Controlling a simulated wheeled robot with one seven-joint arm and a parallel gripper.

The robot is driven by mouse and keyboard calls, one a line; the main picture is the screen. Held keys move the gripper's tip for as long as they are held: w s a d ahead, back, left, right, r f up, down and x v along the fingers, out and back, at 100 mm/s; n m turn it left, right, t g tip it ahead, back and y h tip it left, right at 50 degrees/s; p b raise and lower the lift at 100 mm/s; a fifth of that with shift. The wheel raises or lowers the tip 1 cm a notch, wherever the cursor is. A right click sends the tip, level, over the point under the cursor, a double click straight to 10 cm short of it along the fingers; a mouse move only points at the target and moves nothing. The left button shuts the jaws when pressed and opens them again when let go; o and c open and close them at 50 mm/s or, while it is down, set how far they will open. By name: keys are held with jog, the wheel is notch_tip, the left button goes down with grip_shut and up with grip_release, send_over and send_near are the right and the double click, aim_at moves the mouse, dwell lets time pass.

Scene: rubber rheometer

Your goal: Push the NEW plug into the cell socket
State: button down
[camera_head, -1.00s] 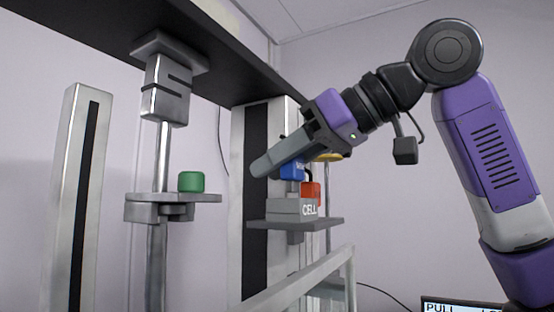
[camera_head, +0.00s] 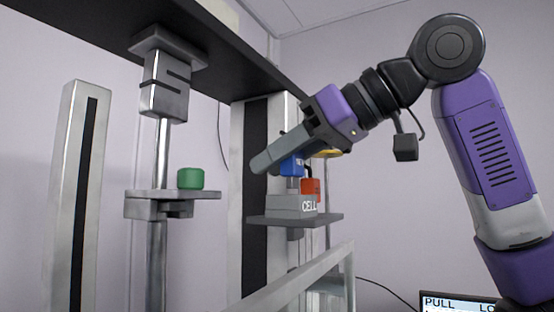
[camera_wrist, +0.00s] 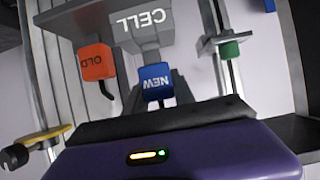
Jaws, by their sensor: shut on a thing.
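The blue plug marked NEW (camera_wrist: 155,83) is between the fingers of my gripper (camera_head: 268,162), which is shut on it. In the head view the blue plug (camera_head: 292,167) is partly hidden by a finger. It sits just above the grey block marked CELL (camera_head: 292,207), with a pale metal part between them. I cannot tell how deep the plug is in the socket. The CELL block also shows at the top of the wrist view (camera_wrist: 142,27). The red plug marked OLD (camera_wrist: 97,62) is beside the block, with a dark cable.
A green block (camera_head: 191,179) rests on a grey bracket (camera_head: 205,196) to the left. A yellow disc (camera_wrist: 42,138) is at the wrist view's lower left. A metal rail (camera_head: 300,276) crosses in front, below the CELL platform. A screen (camera_head: 455,302) is at the lower right.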

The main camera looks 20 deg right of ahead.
jog(key=shift+f, duration=0.1)
dwell(0.3)
jog(key=shift+f+b, duration=0.85)
jog(key=shift+f, duration=0.25)
jog(key=c, duration=1)
grip_release()
jog(key=shift+o, duration=0.2)
jog(key=shift+r, duration=0.1)
notch_tip(320, 180, up, 5)
jog(key=p, duration=0.4)
jog(key=shift+s, duration=0.1)
